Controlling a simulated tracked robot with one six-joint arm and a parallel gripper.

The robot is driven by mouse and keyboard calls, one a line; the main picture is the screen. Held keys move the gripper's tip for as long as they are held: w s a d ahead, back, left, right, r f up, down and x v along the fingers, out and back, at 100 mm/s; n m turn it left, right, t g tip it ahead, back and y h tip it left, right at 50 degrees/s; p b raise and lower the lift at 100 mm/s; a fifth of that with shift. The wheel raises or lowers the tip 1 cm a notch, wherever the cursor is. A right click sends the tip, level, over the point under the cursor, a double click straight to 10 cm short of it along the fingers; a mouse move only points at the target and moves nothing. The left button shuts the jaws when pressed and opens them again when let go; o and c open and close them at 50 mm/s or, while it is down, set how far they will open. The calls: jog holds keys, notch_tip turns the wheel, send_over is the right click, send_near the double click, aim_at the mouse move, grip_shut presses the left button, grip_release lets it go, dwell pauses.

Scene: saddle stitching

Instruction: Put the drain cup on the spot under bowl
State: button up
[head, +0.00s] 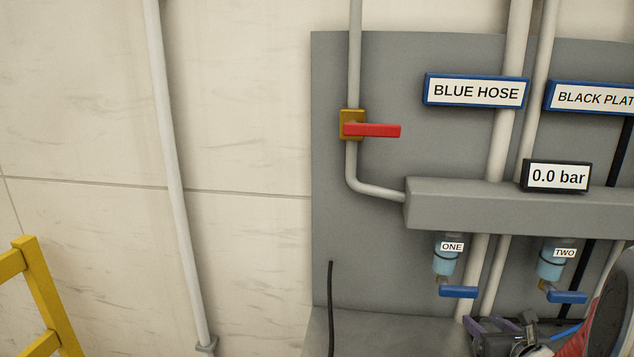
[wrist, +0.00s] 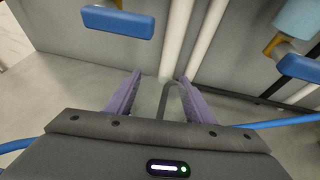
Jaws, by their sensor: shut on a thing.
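My gripper (wrist: 160,92) has its two purple fingers shut on a clear, greyish thing, which looks like the drain cup (wrist: 150,102); a dark curved strip, perhaps its handle, shows beside it. Its lower part is hidden by the gripper body. In the head view my gripper (head: 498,325) is at the lower right, below and between bowl ONE (head: 445,265) and bowl TWO (head: 551,268). Both are pale blue bowls hanging under a grey block, each with a blue lever. I cannot make out the cup there. No marked spot can be made out on the grey surface.
A grey back panel (head: 335,220) carries white pipes, a red-handled valve (head: 370,130) and a 0.0 bar display (head: 556,177). Blue levers (wrist: 117,21) hang ahead of the gripper in the wrist view. A thin black rod (head: 331,305) stands left. A yellow rail (head: 45,290) is far left.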

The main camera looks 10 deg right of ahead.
jog(key=w+a+f+n+y, duration=0.1)
jog(key=w+a+n+y, duration=0.1)
jog(key=a, duration=1.4)
jog(key=w+a+f+n+y, duration=0.1)
jog(key=w+a+n+y, duration=0.2)
jog(key=a, duration=1.2)
jog(key=shift+w+a+y, duration=0.4)
jog(key=shift+w+y, duration=0.1)
jog(key=shift+w, duration=0.25)
jog(key=w+r, duration=0.7)
jog(key=r, duration=0.4)
jog(key=shift+w, duration=0.2)
